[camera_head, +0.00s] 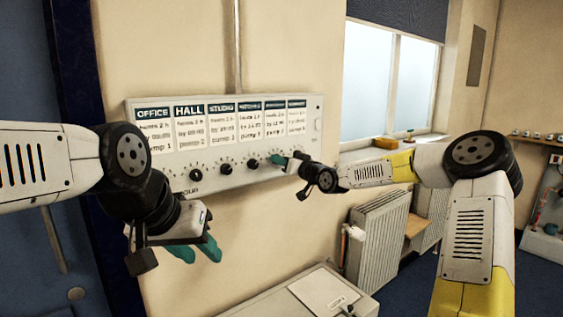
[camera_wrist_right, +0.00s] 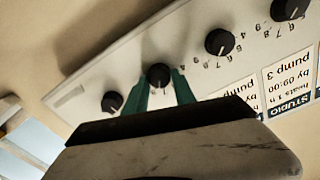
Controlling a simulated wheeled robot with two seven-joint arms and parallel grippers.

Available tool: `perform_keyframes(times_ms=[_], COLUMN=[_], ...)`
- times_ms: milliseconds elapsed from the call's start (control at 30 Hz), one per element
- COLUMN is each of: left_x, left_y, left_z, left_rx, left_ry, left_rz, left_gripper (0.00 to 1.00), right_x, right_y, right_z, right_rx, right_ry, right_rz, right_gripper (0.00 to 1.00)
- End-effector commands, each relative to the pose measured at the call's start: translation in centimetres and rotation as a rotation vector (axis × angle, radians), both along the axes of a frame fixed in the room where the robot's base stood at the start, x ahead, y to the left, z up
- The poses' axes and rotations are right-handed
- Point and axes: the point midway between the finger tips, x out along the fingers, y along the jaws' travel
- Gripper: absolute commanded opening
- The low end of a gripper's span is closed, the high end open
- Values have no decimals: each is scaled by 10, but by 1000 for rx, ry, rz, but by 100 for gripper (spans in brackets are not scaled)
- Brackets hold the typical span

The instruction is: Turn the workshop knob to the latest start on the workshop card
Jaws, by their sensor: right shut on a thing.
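A white control panel (camera_head: 225,187) on the wall carries a row of cards and a row of black knobs with numbered scales. The Office, Hall and Studio cards can be read; the headings further right are too blurred to be sure of. My right gripper (camera_head: 277,160) is at the right part of the knob row. In the right wrist view its green fingers straddle a black knob (camera_wrist_right: 158,75), shut on it; its pointer angle and name cannot be read. My left gripper (camera_head: 195,250) hangs empty below the panel's left part, fingers apart.
In the wrist view, other knobs stand close on both sides of the held one, such as one to the left (camera_wrist_right: 112,101) and one to the right (camera_wrist_right: 219,41). A radiator (camera_head: 376,240) and a low white cabinet (camera_head: 265,300) are below.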

Motion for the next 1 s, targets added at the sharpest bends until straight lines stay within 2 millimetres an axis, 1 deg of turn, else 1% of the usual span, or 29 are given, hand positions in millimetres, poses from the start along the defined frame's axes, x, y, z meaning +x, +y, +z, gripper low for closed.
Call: perform_keyframes(times_ms=[300,600,800,1000], left_x=[0,0,0,0], left_y=[0,0,0,0], left_z=[0,0,0,0], left_rx=[0,0,0,0], left_ry=[0,0,0,0], left_rz=[0,0,0,0], left_gripper=[36,36,36,36], right_x=[1,1,1,1], right_y=[-2,-2,-2,-2], right_z=[-1,-2,-2,-3], right_rx=[246,446,539,593], right_ry=[179,324,393,433], right_rz=[-1,-1,0,0], right_gripper=[0,0,0,0])
